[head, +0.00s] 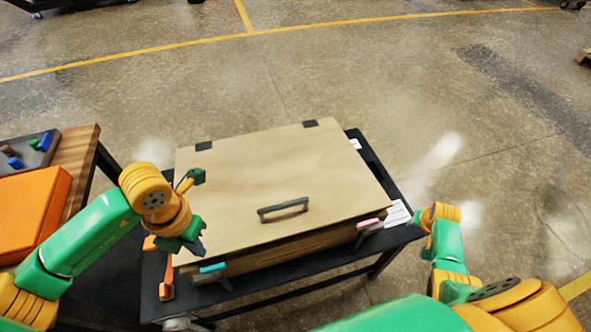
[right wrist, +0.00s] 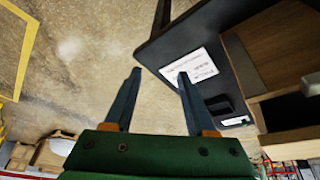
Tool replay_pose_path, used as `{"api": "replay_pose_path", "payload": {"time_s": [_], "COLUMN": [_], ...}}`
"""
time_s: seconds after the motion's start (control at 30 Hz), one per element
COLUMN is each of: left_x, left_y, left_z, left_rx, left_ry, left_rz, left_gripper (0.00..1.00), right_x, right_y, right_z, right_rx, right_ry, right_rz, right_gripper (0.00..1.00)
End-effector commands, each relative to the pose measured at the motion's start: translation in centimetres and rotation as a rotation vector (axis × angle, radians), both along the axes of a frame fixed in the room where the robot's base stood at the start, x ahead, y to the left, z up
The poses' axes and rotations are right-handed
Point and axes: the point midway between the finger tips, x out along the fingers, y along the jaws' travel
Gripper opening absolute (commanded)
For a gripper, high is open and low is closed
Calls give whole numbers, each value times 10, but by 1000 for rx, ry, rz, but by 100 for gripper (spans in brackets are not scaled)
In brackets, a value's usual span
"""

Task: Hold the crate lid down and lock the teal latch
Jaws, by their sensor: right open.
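The crate (head: 300,246) has a flat tan lid (head: 270,170) that looks closed, with a dark handle (head: 283,209) near its front edge. The teal latch (head: 213,268) is on the crate's front face at the left. A pink-topped latch (head: 368,223) is on the same face at the right. My left gripper (head: 198,245) is by the lid's front left corner, above the teal latch; I cannot tell whether it touches the lid or how its fingers stand. My right gripper (right wrist: 160,73) is open and empty, beside the crate's right end. Its fingers are hidden in the head view.
The crate stands on a black table (head: 280,287). A white printed label (head: 397,213) lies at the table's right, also in the right wrist view (right wrist: 198,67). An orange block (head: 30,210) and a tray (head: 30,152) are on a wooden table at left.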

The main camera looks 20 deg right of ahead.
Motion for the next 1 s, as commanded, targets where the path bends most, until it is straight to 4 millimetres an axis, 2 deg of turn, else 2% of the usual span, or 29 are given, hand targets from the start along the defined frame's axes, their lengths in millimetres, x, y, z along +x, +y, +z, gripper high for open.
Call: {"api": "replay_pose_path", "payload": {"time_s": [0.03, 0.1, 0.17, 0.27, 0.37, 0.47, 0.57, 0.6, 0.7, 0.8, 0.9, 1.0], "left_x": [0, 0, 0, 0, 0, 0, 0, 0, 0, 0, 0, 0], "left_y": [0, 0, 0, 0, 0, 0, 0, 0, 0, 0, 0, 0], "left_z": [0, 0, 0, 0, 0, 0, 0, 0, 0, 0, 0, 0], "left_rx": [0, 0, 0, 0, 0, 0, 0, 0, 0, 0, 0, 0], "left_ry": [0, 0, 0, 0, 0, 0, 0, 0, 0, 0, 0, 0], "left_rz": [0, 0, 0, 0, 0, 0, 0, 0, 0, 0, 0, 0], "left_gripper": [0, 0, 0, 0, 0, 0, 0, 0, 0, 0, 0, 0], "right_x": [9, 21, 41, 78, 112, 144, 170, 177, 180, 169, 157, 150], "right_y": [-16, -33, -30, 7, 53, 109, 177, 206, 273, 319, 339, 347], "right_z": [21, 52, 75, 88, 99, 115, 141, 155, 187, 214, 230, 234], "right_rx": [9, 44, 93, 153, 189, 210, 206, 193, 132, 43, -25, -55], "right_ry": [-50, -122, -169, -165, -140, -113, -75, -56, 22, 134, 237, 298], "right_rz": [-64, -143, -133, 46, 276, 563, 933, 1102, 1548, 1947, 2198, 2316], "right_gripper": [56, 56, 56, 56, 56, 56, 56, 56, 56, 56, 56, 56]}}
